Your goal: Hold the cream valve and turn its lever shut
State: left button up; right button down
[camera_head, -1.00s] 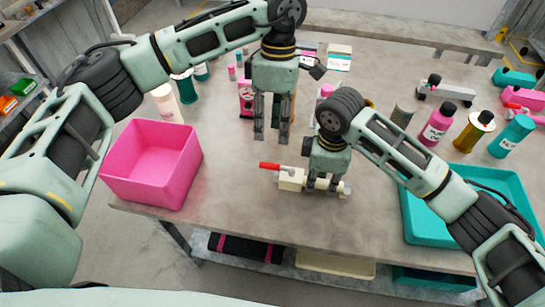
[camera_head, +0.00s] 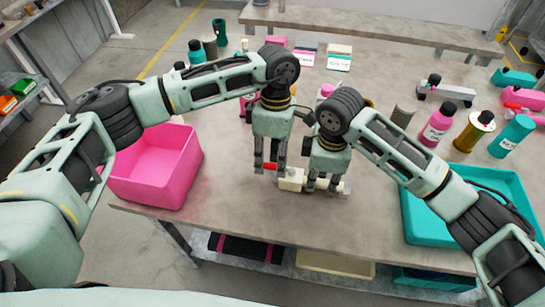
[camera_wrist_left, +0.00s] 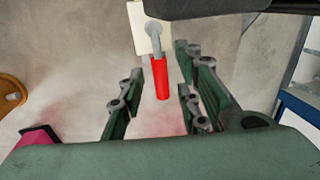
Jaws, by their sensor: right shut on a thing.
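The cream valve (camera_head: 291,180) lies near the front edge of the table, its body running left to right. My right gripper (camera_head: 323,184) is shut on the cream valve from above and hides part of its body. The valve's red lever (camera_head: 270,166) points left from the valve. My left gripper (camera_head: 269,168) is open and low around the lever, one finger on each side. In the left wrist view, the red lever (camera_wrist_left: 162,80) lies between the two apart fingers, with gaps beside it. The valve's cream end (camera_wrist_left: 148,30) shows beyond it.
A pink bin (camera_head: 150,185) stands left at the table's edge. A teal tray (camera_head: 425,217) lies to the right. Pink, gold and teal bottles (camera_head: 508,136) stand behind the tray. The two grippers are close together. The table front is bare left of the valve.

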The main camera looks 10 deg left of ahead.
pick_arm(q)
grip_shut()
dwell(0.3)
dwell(0.3)
jog(key=n, duration=0.2)
jog(key=s+n, duration=0.1)
jog(key=shift+s+n+h, duration=0.25)
jog(key=shift+n+h, duration=0.15)
jog(key=n, duration=0.1)
jog(key=s+n, duration=0.1)
jog(key=n, duration=0.1)
jog(key=s+d+n, duration=0.1)
jog(key=shift+n+t+h, duration=0.3)
jog(key=n, duration=0.2)
jog(key=s+d+n, duration=0.1)
jog(key=n, duration=0.1)
jog(key=shift+s+d+t+h, duration=0.1)
jog(key=shift+d+t+h, duration=0.1)
jog(key=shift+t+h, duration=0.1)
jog(key=shift+s+d+r+n+t, duration=0.15)
jog(key=shift+d+n, duration=0.2)
jog(key=shift+n, duration=0.6)
jog(key=shift+s+d+f+n+t, duration=0.1)
jog(key=shift+d+n+t, duration=0.2)
jog(key=shift+n, duration=0.6)
jog(key=shift+s+d+r+n+t, duration=0.1)
jog(key=shift+d+n, duration=0.3)
jog(key=shift+n, duration=0.55)
